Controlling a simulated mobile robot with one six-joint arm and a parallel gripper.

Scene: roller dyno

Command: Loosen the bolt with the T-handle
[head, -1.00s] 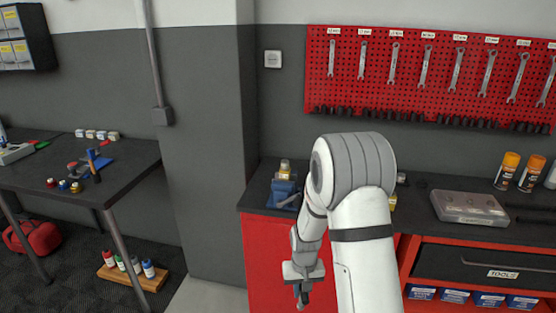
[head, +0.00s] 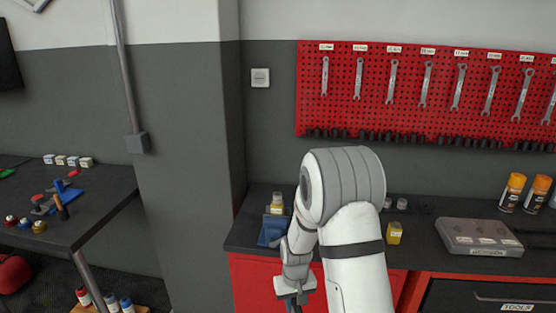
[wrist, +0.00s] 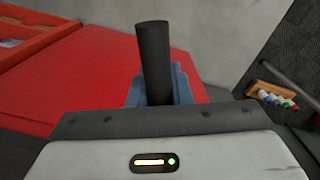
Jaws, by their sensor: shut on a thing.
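My gripper (wrist: 154,103) is shut on a dark cylindrical bar (wrist: 154,55), which stands out past the jaws in the wrist view. It looks like a grip of the T-handle; its other parts are hidden. Blue-grey parts flank its base. In the head view my gripper (head: 294,304) hangs low in front of the red cabinet, its tips cut off by the bottom edge. A blue fixture (head: 270,231) sits on the dark worktop behind it, partly covered by my arm. I cannot make out the bolt.
The red cabinet (head: 252,277) is close to my gripper. A yellow container (head: 394,234) and a grey case (head: 478,238) stand on the worktop. A dark table (head: 88,211) is at left. Bottles (wrist: 279,98) sit low at right in the wrist view.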

